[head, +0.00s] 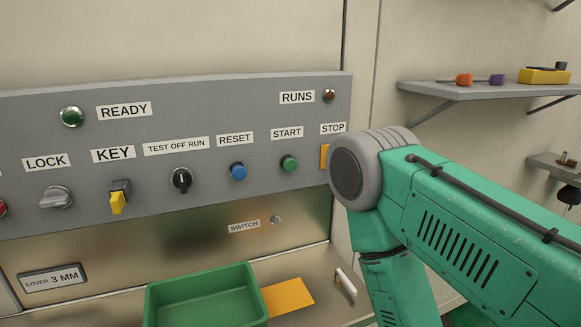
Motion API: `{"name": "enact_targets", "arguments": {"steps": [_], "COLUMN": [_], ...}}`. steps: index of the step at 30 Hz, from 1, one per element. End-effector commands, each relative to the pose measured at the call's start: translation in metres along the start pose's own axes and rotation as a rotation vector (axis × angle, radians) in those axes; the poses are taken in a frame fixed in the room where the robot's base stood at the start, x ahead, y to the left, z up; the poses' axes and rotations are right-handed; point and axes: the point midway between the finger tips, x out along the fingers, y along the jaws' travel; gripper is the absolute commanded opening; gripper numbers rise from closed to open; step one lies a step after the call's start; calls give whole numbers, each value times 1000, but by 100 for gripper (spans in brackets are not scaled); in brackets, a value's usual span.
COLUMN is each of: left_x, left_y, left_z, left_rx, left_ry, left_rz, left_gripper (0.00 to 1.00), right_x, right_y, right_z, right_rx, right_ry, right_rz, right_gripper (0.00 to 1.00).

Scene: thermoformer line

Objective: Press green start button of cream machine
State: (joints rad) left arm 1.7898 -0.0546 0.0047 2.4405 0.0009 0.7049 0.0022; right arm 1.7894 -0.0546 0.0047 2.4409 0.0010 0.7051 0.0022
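The green start button (289,164) sits on the grey control panel (215,110) of the cream machine (180,40), under a START label (287,133). Nothing covers it. My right arm, in green and grey, comes in from the right and bends down in front of the panel's right end, beside the button and apart from it in the picture. It partly hides the yellow part (325,157) under the STOP label. My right gripper is below the picture. My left gripper is not in view.
Left of START are a blue RESET button (238,171), a black TEST OFF RUN selector (181,180), a yellow KEY switch (118,198) and a grey LOCK knob (55,197). A green bin (205,278) stands below. A shelf (470,92) is at upper right.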

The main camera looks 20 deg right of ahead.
Motion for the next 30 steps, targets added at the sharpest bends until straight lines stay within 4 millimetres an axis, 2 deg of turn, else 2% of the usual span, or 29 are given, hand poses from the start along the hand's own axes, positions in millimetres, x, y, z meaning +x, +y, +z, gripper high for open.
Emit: {"name": "enact_targets", "arguments": {"steps": [1,3,4,30], "left_x": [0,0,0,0], "left_y": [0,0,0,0], "left_z": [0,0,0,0], "left_rx": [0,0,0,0], "left_ry": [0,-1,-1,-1], "left_rz": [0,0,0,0], "left_gripper": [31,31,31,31], "right_x": [0,0,0,0], "right_y": [0,0,0,0], "right_z": [0,0,0,0], "right_rx": [0,0,0,0], "right_ry": [0,0,0,0], "right_rz": [0,0,0,0], "right_gripper": [26,1,0,0]}}
